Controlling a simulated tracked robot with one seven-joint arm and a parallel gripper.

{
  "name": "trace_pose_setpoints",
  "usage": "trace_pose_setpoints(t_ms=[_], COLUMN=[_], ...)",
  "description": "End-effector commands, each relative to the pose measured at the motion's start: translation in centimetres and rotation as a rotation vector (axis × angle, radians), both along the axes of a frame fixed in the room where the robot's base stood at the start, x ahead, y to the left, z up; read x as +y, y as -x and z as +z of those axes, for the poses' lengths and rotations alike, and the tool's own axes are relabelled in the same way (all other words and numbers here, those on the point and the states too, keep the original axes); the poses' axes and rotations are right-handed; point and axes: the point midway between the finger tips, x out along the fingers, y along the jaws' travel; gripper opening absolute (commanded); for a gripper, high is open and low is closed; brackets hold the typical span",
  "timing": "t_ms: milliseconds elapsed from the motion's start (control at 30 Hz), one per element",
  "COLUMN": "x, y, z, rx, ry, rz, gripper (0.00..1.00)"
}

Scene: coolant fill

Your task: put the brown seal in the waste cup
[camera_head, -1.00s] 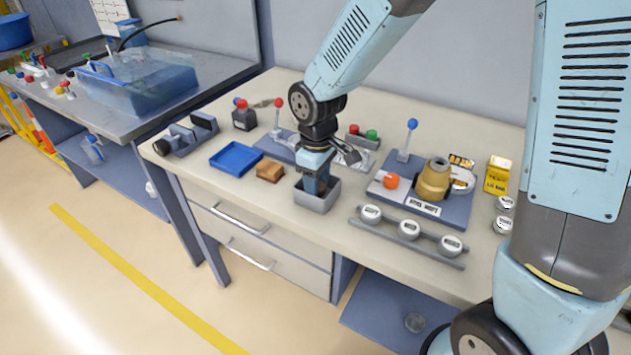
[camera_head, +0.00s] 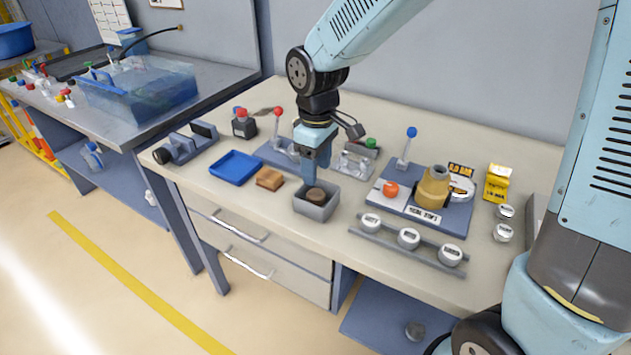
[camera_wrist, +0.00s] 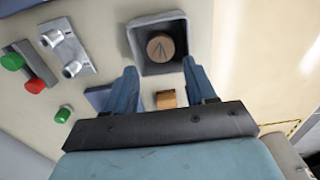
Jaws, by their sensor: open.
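The brown seal (camera_head: 316,196) is a round disc with dark marks on its top. It lies inside the grey square waste cup (camera_head: 318,212), near the bench's front edge. In the wrist view the seal (camera_wrist: 160,46) sits within the walls of the cup (camera_wrist: 166,69), apart from my fingers. My gripper (camera_head: 312,183) is above and just behind the cup in the head view. Its blue fingers (camera_wrist: 160,78) are spread wide in the wrist view, with nothing held between them.
A blue tray (camera_head: 236,167) and a brown block (camera_head: 269,179) lie left of the cup. A station with a brass-coloured fitting (camera_head: 434,187) and a blue-knobbed lever (camera_head: 411,133) stands right. White round caps (camera_head: 408,238) line a rail at the front. A yellow carton (camera_head: 497,183) stands farther right.

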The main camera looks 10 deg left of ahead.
Motion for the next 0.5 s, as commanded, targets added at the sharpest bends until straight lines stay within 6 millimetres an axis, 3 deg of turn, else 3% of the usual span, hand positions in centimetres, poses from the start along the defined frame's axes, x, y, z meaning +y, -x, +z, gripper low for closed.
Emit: trace_pose_setpoints(t_ms=[200, 500], x=[0.1, 0.0], y=[0.0, 0.1], z=[3.3, 4.7], rx=[-0.002, 0.001], ry=[-0.002, 0.000], rz=[-0.001, 0.001], gripper=[0.55, 0.55])
